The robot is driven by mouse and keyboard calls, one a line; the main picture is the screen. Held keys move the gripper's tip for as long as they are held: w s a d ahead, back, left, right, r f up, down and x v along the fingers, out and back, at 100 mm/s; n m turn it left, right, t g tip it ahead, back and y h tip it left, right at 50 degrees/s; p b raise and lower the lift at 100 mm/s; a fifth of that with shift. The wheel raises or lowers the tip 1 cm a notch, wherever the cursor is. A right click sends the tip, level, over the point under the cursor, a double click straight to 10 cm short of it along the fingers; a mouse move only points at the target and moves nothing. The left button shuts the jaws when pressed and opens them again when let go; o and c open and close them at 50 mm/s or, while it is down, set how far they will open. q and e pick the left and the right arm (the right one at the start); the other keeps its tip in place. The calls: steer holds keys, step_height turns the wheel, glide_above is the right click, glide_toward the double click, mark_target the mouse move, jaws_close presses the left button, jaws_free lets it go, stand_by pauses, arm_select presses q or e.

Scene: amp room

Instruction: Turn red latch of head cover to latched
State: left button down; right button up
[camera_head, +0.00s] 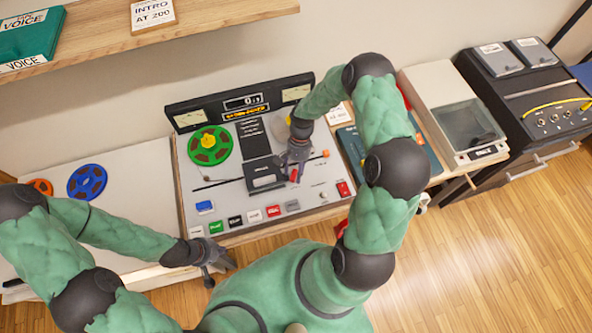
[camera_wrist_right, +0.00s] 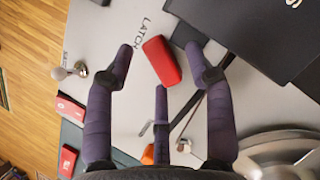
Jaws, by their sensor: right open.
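The red latch (camera_wrist_right: 161,61) lies on the light deck beside the printed word LATCH in the right wrist view. It looks like a small red bar and shows partly in the head view (camera_head: 294,175). The black head cover (camera_head: 264,175) is just left of it. My right gripper (camera_wrist_right: 159,68) is open, with its fingers spread around the latch; the view does not show whether any finger touches it. In the head view, the right hand (camera_head: 297,158) partly hides the latch area. My left gripper (camera_head: 217,266) is open and empty, in front of the deck's front-left edge.
The tape deck has a green reel (camera_head: 209,146) at left and coloured buttons, including a red one (camera_head: 273,211), along its front. A blue reel (camera_head: 87,182) lies on the white table to the left. A shelf (camera_head: 180,32) is above. Wooden floor (camera_head: 500,260) is clear at right.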

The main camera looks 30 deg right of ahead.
jaws_close()
steer(key=shift+m, duration=0.3)
steer(key=m, duration=0.2)
steer(key=m+t+y, duration=0.1)
steer(key=m, duration=0.1)
steer(key=shift+s+a+t, duration=0.1)
steer(key=shift+t, duration=0.2)
steer(key=m+t, duration=0.1)
steer(key=m, duration=0.2)
steer(key=shift+a+m, duration=0.15)
steer(key=shift+m, duration=0.25)
steer(key=shift+m+t+p, duration=0.5)
steer(key=shift+m+t, duration=0.3)
steer(key=shift+m, duration=0.8)
